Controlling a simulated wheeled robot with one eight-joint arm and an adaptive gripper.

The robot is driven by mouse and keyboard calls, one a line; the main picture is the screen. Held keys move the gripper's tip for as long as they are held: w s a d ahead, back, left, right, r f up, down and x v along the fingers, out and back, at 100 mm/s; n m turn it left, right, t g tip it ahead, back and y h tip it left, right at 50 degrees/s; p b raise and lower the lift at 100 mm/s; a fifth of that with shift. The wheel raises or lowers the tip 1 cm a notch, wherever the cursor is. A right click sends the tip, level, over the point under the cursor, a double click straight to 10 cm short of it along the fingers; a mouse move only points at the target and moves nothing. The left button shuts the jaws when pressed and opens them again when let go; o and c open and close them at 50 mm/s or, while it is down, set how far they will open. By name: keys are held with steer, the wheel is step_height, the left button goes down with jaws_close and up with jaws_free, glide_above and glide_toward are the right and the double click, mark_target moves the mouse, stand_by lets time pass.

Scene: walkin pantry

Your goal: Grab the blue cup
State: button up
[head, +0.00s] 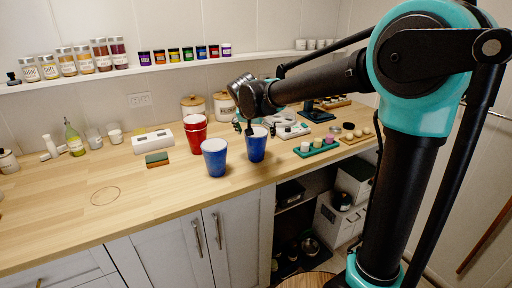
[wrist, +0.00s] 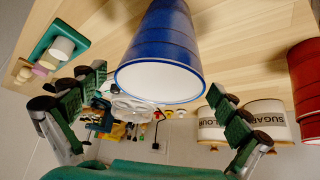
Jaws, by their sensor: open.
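Two blue cups stand upright on the wooden counter in the head view: a left one (head: 215,160) nearer the counter's front edge, and a right one (head: 257,148) a little farther back. My gripper (head: 249,129) is at the rim of the right blue cup, partly overlapping it. In the wrist view, a blue cup (wrist: 166,38) lies between and beyond the two spread fingers (wrist: 158,92), with its white open mouth facing the camera. The fingers are open, with visible gaps on both sides of the cup. No contact shows.
Stacked red cups (head: 196,136) stand behind the left blue cup; red also shows in the wrist view (wrist: 306,88). A green tray (head: 317,147) with small items is to the right. Canisters (head: 224,106) stand along the wall. The counter's left front (head: 60,215) is mostly clear.

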steer(key=c, duration=0.8)
steer(key=shift+c, duration=0.2)
